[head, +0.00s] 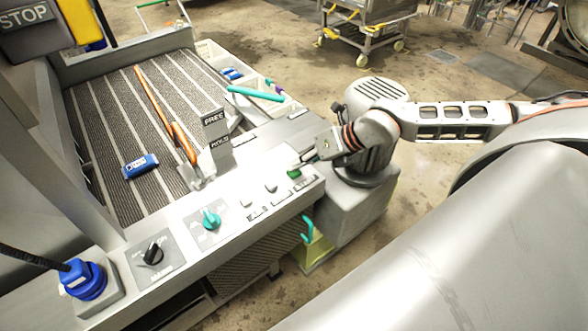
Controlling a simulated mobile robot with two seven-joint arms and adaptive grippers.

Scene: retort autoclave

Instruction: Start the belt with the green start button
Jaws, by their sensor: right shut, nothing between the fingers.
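The green start button (294,173) is at the right end of the sloped grey control panel (190,256), small and partly covered in the head view. My right gripper (301,162) reaches in from the right. It is shut and empty, with its fingertips right beside and above the green button. I cannot tell whether they touch it. The belt (108,118), dark with pale stripes, lies behind the panel. My left gripper is not in view.
The panel also has a turquoise knob (210,218), a black rotary switch (153,253) and a blue plug (85,278). A blue block (140,166) and a long orange-handled tool (168,118) lie on the belt. A FREE/HOLD sign (215,130) stands left of my gripper.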

